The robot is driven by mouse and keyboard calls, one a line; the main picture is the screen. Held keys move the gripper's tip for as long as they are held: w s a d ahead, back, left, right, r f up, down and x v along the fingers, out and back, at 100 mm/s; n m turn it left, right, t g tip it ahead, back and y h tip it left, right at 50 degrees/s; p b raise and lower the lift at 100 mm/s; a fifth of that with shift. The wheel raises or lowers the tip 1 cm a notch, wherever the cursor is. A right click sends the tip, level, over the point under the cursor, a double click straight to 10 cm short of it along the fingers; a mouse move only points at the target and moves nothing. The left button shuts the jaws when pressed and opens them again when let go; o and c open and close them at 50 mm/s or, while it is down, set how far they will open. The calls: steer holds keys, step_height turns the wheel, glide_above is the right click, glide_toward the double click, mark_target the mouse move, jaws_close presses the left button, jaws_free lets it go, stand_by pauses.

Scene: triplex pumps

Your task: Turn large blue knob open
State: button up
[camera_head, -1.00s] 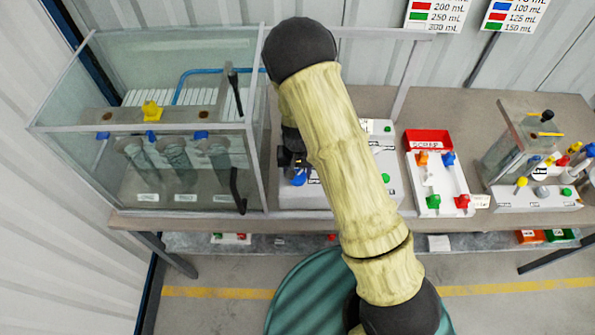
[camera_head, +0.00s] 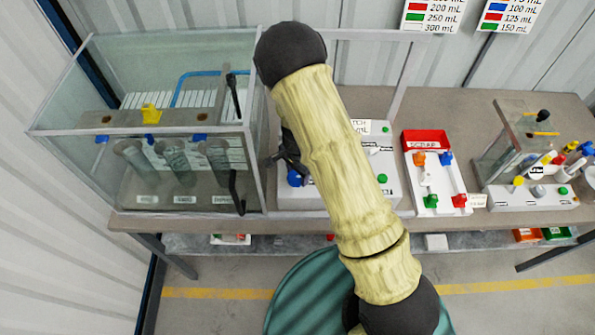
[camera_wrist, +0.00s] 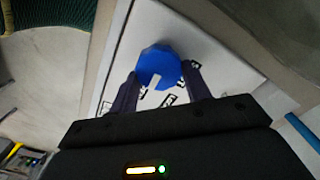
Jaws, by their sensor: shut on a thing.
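The large blue knob (camera_wrist: 158,64) is on a white panel in the wrist view, with a pale pointer mark on its face. My gripper (camera_wrist: 160,82) has one dark finger on each side of the knob and is shut on it. In the head view the blue knob (camera_head: 294,179) shows at the left end of the white control box (camera_head: 330,198). My gripper (camera_head: 290,165) is there too, partly hidden behind my arm. Labels are printed on the panel around the knob, too blurred to read.
A glass tank (camera_head: 90,180) with several cylinders stands just left of the control box. A tray with small coloured valves (camera_head: 432,186) and a red bin (camera_head: 425,140) are to the right. Another small glass tank (camera_head: 505,150) stands further right.

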mark_target(297, 175)
steer(key=shift+m, duration=0.4)
steer(key=o, duration=1)
steer(key=shift+r, duration=0.1)
step_height(297, 175, up, 17)
steer(key=shift+r+b, duration=0.15)
steer(key=shift+b, duration=1.05)
